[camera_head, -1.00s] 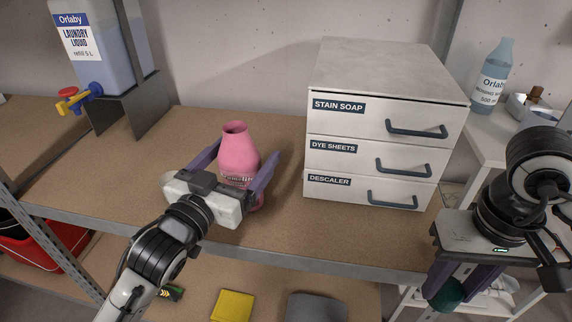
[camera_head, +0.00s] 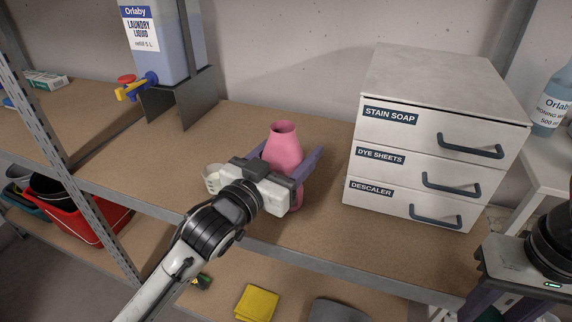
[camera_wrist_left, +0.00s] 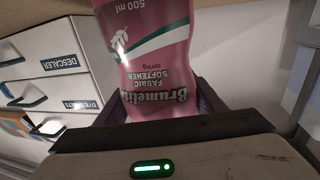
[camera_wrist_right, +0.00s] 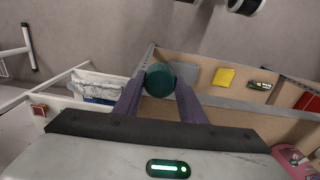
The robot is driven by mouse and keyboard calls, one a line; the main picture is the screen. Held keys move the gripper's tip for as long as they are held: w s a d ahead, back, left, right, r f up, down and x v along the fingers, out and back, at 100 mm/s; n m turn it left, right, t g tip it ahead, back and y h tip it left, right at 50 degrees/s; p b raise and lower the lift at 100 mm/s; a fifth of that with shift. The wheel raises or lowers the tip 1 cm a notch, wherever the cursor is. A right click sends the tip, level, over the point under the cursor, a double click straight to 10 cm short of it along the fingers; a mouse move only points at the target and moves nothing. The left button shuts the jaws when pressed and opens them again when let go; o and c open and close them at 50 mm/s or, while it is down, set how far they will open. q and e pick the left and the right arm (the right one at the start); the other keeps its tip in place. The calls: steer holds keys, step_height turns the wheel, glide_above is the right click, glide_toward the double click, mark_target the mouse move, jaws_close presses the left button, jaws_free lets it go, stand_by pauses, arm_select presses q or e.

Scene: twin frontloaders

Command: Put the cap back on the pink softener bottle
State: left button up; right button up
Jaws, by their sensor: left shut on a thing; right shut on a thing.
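The pink softener bottle (camera_head: 283,148) stands on the brown shelf with its round mouth open at the top. Its label shows upside down in the left wrist view (camera_wrist_left: 155,60). My left gripper (camera_head: 290,168) is shut on the bottle, one finger on each side, from the front. My right gripper (camera_wrist_right: 160,85) is shut on a dark green cap (camera_wrist_right: 159,79), held between its fingertips. In the head view the right gripper's body (camera_head: 515,268) is at the lower right edge, well away from the bottle. The cap is not visible there.
A white drawer unit (camera_head: 435,140) stands right of the bottle. A laundry liquid dispenser (camera_head: 165,45) on a dark stand (camera_head: 185,100) is at the back left. A metal upright (camera_head: 70,150) crosses the left. A yellow cloth (camera_head: 256,303) lies on the lower shelf.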

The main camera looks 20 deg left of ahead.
arm_select(q)
steer(key=shift+r, duration=0.2)
